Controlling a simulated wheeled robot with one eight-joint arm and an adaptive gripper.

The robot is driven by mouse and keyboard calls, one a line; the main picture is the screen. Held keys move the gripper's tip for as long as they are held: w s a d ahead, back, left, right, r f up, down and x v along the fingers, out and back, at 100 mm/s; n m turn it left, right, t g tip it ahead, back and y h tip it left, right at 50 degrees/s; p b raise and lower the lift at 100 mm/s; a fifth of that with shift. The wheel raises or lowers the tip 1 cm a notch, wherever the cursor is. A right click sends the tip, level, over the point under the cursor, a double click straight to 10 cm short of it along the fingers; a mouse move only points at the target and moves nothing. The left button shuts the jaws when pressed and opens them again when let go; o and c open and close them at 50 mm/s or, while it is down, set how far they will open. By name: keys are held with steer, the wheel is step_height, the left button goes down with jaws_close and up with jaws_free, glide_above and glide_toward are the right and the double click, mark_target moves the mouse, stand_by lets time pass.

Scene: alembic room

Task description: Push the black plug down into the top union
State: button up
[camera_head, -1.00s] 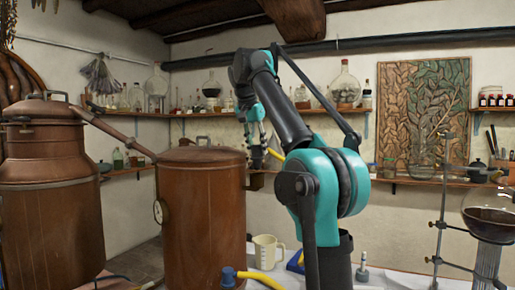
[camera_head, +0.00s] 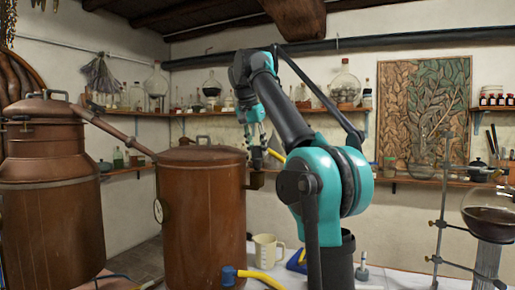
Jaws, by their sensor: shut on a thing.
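My gripper (camera_head: 258,143) is at the right side of the middle copper vessel (camera_head: 203,215), pointing down. It is shut on a small dark piece, which appears to be the black plug (camera_head: 257,157). The top union (camera_head: 256,181) is a small dark brass fitting on the vessel's upper right side, just below the plug. The plug is in line with the union from here. At this size I cannot tell whether the plug touches it or sits in its mouth.
A yellow hose end (camera_head: 276,155) is close to the right of the gripper. A larger copper still (camera_head: 50,205) stands at the left. A measuring jug (camera_head: 267,252) and a blue-ended yellow hose (camera_head: 229,275) are below. A stand with clamps (camera_head: 437,215) is at the right.

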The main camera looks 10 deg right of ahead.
mark_target(258, 158)
steer(key=shift+f, duration=2.1)
stand_by(4.0)
steer(key=o, duration=1.3)
steer(key=shift+c, duration=0.2)
steer(key=shift+r, duration=0.1)
